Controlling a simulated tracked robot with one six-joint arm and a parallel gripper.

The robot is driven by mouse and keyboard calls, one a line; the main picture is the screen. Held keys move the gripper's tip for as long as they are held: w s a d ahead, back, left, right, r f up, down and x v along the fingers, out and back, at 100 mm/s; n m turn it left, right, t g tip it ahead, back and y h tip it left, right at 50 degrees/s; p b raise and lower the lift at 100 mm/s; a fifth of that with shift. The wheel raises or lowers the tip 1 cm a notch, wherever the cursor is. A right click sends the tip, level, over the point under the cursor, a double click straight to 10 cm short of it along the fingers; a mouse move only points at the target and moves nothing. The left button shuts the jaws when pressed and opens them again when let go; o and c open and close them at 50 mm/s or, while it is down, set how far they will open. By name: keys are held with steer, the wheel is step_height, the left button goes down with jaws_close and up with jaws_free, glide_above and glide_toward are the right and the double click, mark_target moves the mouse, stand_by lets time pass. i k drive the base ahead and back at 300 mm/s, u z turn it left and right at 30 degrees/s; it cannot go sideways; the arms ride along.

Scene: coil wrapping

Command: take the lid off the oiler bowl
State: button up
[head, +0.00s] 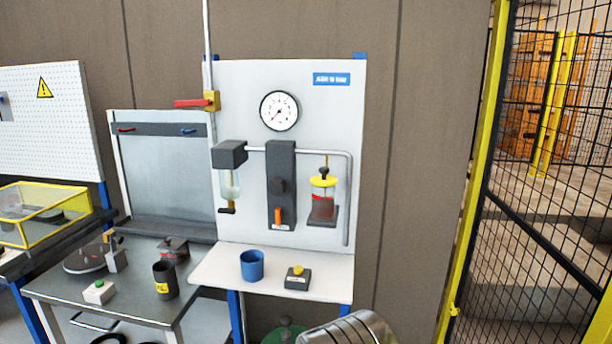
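The oiler bowl (322,208) hangs at the right of the white wall panel. It is a clear vessel with a red line around it and dark contents, on a dark bracket. Its yellow lid (323,182) sits on top of the bowl, with a small dark knob at its middle. A thin upright piece shows just above the knob. My gripper is not in view.
A pipe (348,200) runs down right of the bowl. A dark block with an orange lever (278,217) stands left of it. The white shelf (215,265) below carries a blue cup (252,265) and a yellow-button box (298,278).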

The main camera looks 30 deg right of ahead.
mark_target(323, 181)
steer(key=z, duration=0.05)
steer(key=i, duration=1.15)
